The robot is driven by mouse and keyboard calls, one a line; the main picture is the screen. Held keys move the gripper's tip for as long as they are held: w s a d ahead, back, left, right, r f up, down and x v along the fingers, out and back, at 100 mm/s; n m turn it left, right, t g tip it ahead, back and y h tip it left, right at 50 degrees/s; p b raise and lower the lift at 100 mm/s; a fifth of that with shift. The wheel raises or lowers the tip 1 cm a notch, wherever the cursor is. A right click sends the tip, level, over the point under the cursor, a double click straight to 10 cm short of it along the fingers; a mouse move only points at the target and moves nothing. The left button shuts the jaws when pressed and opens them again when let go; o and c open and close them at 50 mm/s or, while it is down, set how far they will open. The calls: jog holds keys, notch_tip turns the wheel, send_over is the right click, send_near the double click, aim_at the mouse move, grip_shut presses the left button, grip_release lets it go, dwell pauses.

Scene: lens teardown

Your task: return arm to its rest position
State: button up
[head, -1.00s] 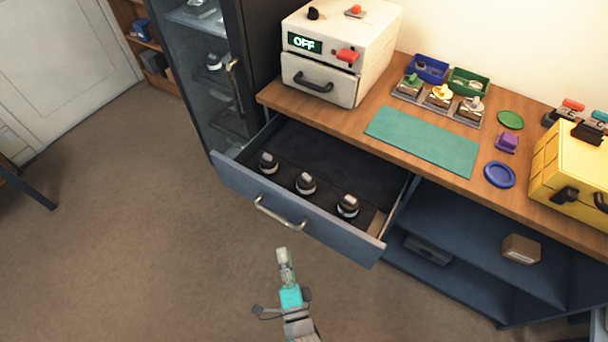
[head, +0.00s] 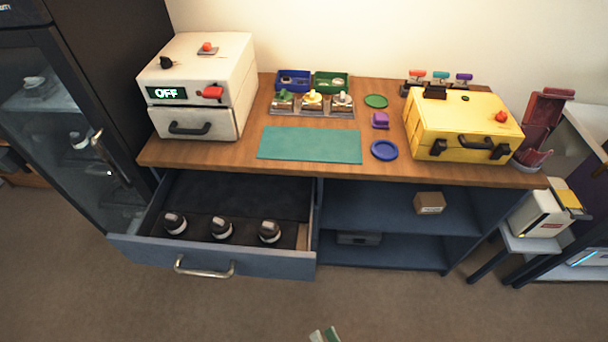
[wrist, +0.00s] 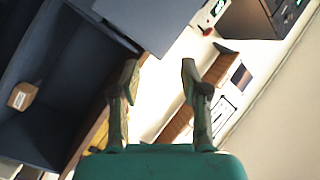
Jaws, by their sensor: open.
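My gripper (wrist: 158,78) is open in the wrist view, its two fingers apart with nothing between them. In the head view only the tip of my gripper (head: 324,335) shows at the bottom edge, over the floor in front of the bench. The rest of my arm is out of the head view. The gripper is clear of the bench and of the open drawer (head: 260,264).
The drawer juts out at the left with several dark lens-like parts in it. The wooden bench (head: 228,155) carries a white OFF machine (head: 200,85), a teal mat (head: 310,145) and a yellow case (head: 460,128). A brown box (head: 429,203) sits on the shelf. Floor in front is free.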

jog(key=s+d+r+n+g+h, duration=0.1)
jog(key=s+d+r+n+h, duration=0.3)
jog(key=s+d+r, duration=0.9)
jog(key=s+h, duration=0.2)
jog(key=h, duration=0.1)
jog(key=shift+d+r+h, duration=0.25)
jog(key=shift+h, duration=0.05)
dwell(1.8)
